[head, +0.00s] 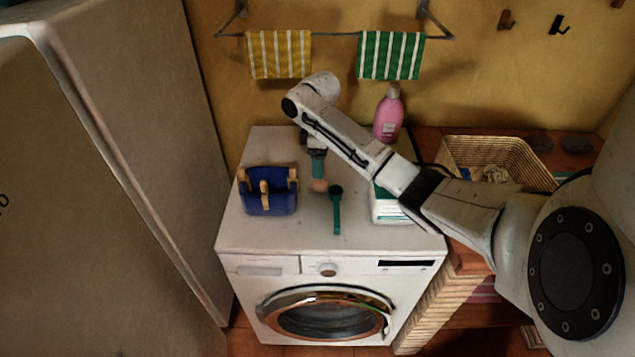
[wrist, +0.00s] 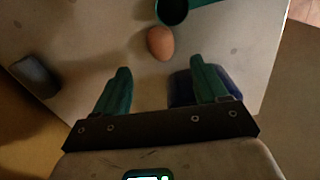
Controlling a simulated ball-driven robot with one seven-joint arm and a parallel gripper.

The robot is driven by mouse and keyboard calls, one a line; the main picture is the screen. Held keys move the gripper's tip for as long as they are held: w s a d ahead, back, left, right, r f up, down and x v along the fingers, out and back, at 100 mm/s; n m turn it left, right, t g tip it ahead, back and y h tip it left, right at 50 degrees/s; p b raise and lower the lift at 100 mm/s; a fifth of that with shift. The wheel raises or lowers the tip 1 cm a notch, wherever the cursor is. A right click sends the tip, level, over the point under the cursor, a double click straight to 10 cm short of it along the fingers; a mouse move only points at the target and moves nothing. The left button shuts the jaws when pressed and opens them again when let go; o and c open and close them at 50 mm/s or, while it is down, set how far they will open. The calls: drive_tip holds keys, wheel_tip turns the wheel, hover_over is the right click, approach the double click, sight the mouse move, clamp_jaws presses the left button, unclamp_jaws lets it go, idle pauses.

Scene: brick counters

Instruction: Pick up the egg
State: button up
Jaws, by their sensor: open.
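A brown egg (head: 320,185) lies on the white top of the washing machine (head: 290,232). It also shows in the wrist view (wrist: 160,43), just beyond and between the fingertips, touching or very close to a dark green scoop. My gripper (wrist: 161,80) has two green fingers spread apart with nothing between them. In the head view my gripper (head: 318,170) points down right by the egg and partly covers it. I cannot tell the exact height of the fingertips above the top.
The green scoop (head: 337,212) lies right of the egg. A blue basket (head: 268,200) with wooden pegs stands to its left. A white and green box (head: 388,207), a pink bottle (head: 388,118) and a wicker basket (head: 510,153) are to the right. The top's front is clear.

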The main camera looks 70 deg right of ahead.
sight(320, 181)
wheel_tip(320, 181, down, 3)
drive_tip(key=shift+r, duration=0.1)
drive_tip(key=shift+s+f+p, duration=0.2)
drive_tip(key=shift+f+p, duration=0.5)
drive_tip(key=shift+f, duration=2)
drive_tip(key=shift+c, duration=0.3)
drive_tip(key=c, duration=0.7)
